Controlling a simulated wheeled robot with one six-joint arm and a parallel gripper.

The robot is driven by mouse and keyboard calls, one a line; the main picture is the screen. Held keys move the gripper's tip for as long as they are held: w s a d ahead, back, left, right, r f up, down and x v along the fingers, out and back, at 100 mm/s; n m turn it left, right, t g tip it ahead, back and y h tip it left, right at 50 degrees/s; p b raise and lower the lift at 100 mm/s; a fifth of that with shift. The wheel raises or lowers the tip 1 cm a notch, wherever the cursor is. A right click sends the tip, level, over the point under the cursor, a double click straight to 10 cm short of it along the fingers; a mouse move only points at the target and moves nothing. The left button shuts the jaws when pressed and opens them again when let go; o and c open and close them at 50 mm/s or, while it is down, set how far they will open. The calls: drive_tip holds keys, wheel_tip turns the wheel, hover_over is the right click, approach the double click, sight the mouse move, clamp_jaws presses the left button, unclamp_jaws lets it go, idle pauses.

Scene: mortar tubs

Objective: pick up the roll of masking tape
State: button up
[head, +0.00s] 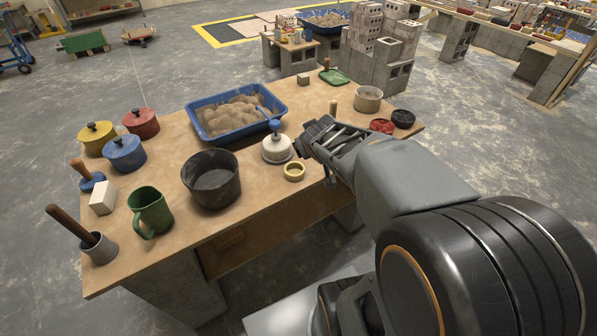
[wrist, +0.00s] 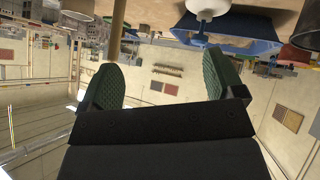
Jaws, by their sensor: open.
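The roll of masking tape (head: 294,171), a small yellowish ring, lies flat on the wooden table near its front edge in the head view. My gripper (head: 312,133) is above the table, to the right of and beyond the tape in the picture. In the wrist view my gripper (wrist: 165,75) shows two green-padded fingers spread apart with nothing between them. The tape cannot be made out in the wrist view.
A black bucket (head: 212,180), a green jug (head: 151,212) and a blue tub of mortar (head: 190,117) stand further left and behind. Red (head: 382,126) and black (head: 403,118) round items lie right.

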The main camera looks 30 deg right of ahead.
drive_tip(key=shift+o, duration=0.7)
drive_tip(key=shift+n+t, duration=0.6)
drive_tip(key=shift+t, duration=0.3)
drive_tip(key=w+d, duration=0.1)
drive_tip(key=w+d+f, duration=0.1)
drive_tip(key=w+d+b, duration=0.1)
drive_tip(key=shift+w+d+f, duration=0.15)
drive_tip(key=shift+d+f, duration=0.25)
drive_tip(key=shift+o, duration=0.3)
drive_tip(key=w+d+f+n+t+y, duration=0.1)
drive_tip(key=w+d+f+n+t+y+b, duration=0.1)
drive_tip(key=d+f+y, duration=0.1)
drive_tip(key=shift+w+d+f+n, duration=0.15)
drive_tip(key=shift+w+f+n, duration=0.1)
drive_tip(key=shift+n, duration=0.05)
drive_tip(key=n+g+y+b, duration=0.2)
drive_tip(key=n+y+b, duration=0.2)
drive_tip(key=y, duration=0.5)
approach(287, 168)
drive_tip(key=shift+w+d+f, duration=0.1)
drive_tip(key=shift+w+f, duration=0.2)
drive_tip(key=shift+w, duration=0.1)
drive_tip(key=shift+b+x, duration=0.4)
drive_tip(key=shift+x, duration=2.55)
drive_tip(key=shift+s+r, duration=0.1)
drive_tip(key=c, duration=1)
